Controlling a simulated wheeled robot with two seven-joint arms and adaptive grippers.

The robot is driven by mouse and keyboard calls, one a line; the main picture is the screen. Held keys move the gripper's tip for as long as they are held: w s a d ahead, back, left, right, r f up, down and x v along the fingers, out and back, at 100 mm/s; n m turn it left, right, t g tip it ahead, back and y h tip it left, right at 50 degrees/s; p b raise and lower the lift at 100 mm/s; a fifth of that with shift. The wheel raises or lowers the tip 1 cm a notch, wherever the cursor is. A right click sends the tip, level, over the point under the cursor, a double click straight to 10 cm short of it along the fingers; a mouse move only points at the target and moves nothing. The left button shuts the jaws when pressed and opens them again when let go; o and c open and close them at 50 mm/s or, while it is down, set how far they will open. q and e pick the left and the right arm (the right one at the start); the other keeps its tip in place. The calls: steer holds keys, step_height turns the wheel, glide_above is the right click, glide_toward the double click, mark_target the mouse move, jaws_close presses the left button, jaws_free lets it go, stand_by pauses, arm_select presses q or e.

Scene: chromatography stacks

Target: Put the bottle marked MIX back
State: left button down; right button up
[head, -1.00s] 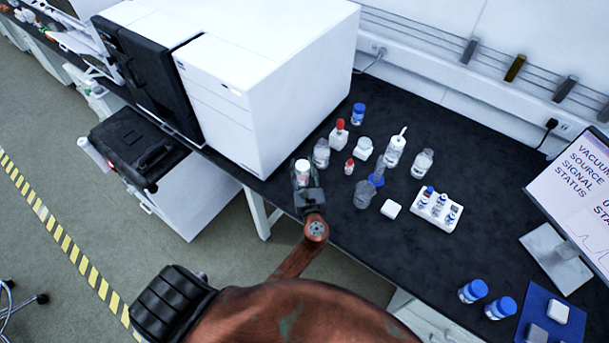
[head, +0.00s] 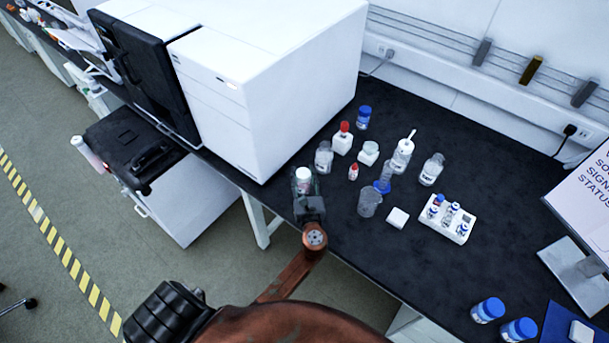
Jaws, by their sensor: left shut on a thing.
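My left gripper (head: 304,188) is at the front edge of the black bench, just right of the large white instrument. It is shut on a small clear bottle with a white cap (head: 303,174), which looks roughly upright. No MIX mark can be read on this bottle, and the fingers hide part of it. Whether its base touches the bench cannot be told. Another clear bottle (head: 324,158) stands just behind and right of the gripper. A further clear bottle with a label (head: 432,170) stands farther right; its label is too small to read. My right gripper is not in view.
The white instrument (head: 290,90) blocks the left.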

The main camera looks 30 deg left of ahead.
arm_select(q)
steer(key=c, duration=1.3)
jaws_free()
steer(key=shift+f, duration=0.1)
steer(key=shift+r, duration=0.2)
steer(key=v, duration=1.2)
steer(key=shift+p, duration=0.45)
